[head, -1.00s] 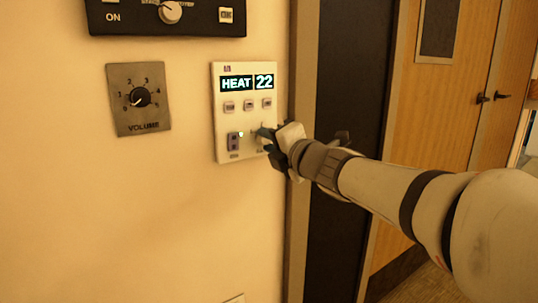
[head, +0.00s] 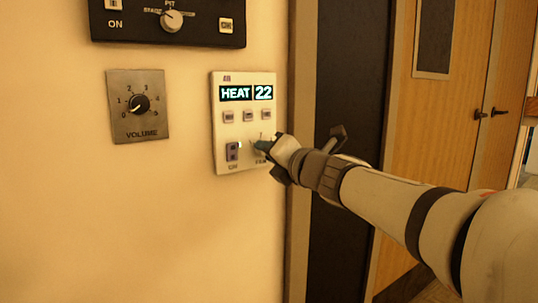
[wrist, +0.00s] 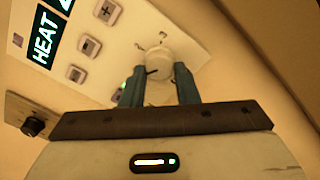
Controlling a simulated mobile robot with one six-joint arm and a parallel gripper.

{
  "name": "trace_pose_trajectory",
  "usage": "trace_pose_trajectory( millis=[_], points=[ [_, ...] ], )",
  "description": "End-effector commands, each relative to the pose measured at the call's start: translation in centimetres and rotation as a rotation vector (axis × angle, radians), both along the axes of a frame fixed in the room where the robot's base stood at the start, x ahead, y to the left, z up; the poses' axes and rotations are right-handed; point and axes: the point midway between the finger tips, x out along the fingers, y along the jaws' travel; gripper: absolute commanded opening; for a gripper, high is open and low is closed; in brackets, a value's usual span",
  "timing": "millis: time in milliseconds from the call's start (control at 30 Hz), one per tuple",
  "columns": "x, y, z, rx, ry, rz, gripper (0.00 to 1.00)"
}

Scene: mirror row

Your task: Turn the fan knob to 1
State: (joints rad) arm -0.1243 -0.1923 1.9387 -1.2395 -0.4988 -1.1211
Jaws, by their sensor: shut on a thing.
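The white thermostat panel (head: 221,103) is on the wall and its display (head: 246,93) reads HEAT 22. The fan knob (wrist: 155,58) is pale and round, with a dark line on its face, at the panel's lower right. My gripper (wrist: 158,82) is shut on the knob, with one blue-green finger on each side. In the head view my gripper (head: 262,146) covers most of the knob.
A small switch (head: 233,151) with a green light sits left of the knob, and several buttons (head: 248,116) lie above it. A volume dial (head: 139,104) and a black panel (head: 190,38) are on the wall to the left. A dark door frame (head: 343,85) stands right.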

Motion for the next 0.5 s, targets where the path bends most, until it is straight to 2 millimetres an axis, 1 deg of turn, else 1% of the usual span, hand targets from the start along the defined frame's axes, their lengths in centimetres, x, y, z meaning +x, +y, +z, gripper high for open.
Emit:
trace_pose_trajectory(
  millis=[33,167,200,433,500],
  points=[
    [0.01,0.04,-0.42,-0.005,0.005,0.0,0.05],
    [0.01,0.04,-0.4,-0.004,0.005,0.001,0.05],
    [0.02,0.04,-0.39,-0.004,0.005,0.001,0.31],
    [0.0,0.03,-0.18,-0.002,0.002,0.002,0.49],
    [0.0,0.04,-0.13,-0.001,0.002,0.001,0.49]
  ],
)
